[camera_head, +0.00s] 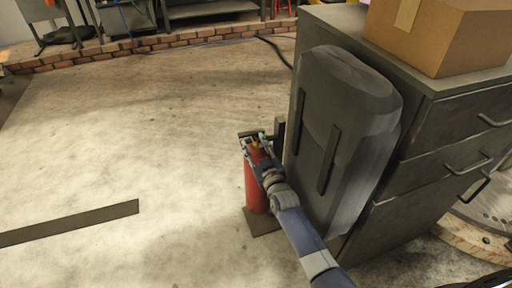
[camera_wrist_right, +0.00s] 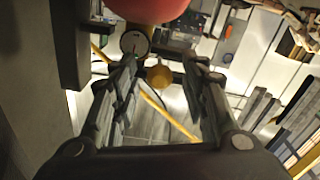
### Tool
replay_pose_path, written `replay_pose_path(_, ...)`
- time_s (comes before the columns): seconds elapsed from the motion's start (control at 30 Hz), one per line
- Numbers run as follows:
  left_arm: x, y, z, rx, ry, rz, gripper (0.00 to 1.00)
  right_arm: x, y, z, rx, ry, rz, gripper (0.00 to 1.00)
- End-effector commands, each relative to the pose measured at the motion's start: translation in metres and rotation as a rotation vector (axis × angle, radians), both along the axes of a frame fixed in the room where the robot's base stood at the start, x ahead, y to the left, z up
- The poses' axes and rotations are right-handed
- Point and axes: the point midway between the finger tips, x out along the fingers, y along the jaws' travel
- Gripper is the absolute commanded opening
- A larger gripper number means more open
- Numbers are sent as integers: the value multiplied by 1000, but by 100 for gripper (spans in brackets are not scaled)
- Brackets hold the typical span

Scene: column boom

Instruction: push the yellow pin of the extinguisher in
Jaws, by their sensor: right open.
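The red extinguisher (camera_head: 257,188) stands upright on a dark base beside the dark cabinet in the head view. In the right wrist view its red body (camera_wrist_right: 150,8) shows at the top edge, with a round gauge (camera_wrist_right: 135,41) below it. The yellow pin (camera_wrist_right: 158,76) shows between the fingers in the right wrist view, and a bit of yellow shows at the extinguisher's top in the head view. My right gripper (camera_head: 256,142) is open at the top of the extinguisher and covers part of it. I cannot tell whether a finger touches the pin. My left gripper is not in view.
A dark grey cabinet (camera_head: 415,165) with a rounded panel (camera_head: 340,130) stands close to the right of the extinguisher. A cardboard box (camera_head: 440,35) sits on it. The floor to the left is mostly clear, with a flat dark strip (camera_head: 70,223) on it.

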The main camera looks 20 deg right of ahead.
Motion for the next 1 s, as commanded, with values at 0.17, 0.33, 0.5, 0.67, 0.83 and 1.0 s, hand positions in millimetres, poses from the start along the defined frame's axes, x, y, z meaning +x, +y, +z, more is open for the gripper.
replay_pose_path(0.17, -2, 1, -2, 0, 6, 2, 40, -6, 0, -1, 0, 0, 0, 41)
replay_pose_path(0.33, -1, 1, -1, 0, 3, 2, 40, -28, -1, -2, 0, 2, 0, 41)
replay_pose_path(0.5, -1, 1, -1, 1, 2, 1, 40, -59, -2, -1, -1, 1, 0, 41)
replay_pose_path(0.67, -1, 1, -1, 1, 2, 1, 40, -88, -3, -1, 1, 2, -1, 41)
replay_pose_path(0.83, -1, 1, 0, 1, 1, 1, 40, -109, -4, -1, 0, 0, 0, 41)
replay_pose_path(1.0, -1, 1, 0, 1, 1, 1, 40, -118, -4, 0, 0, -1, 0, 41)
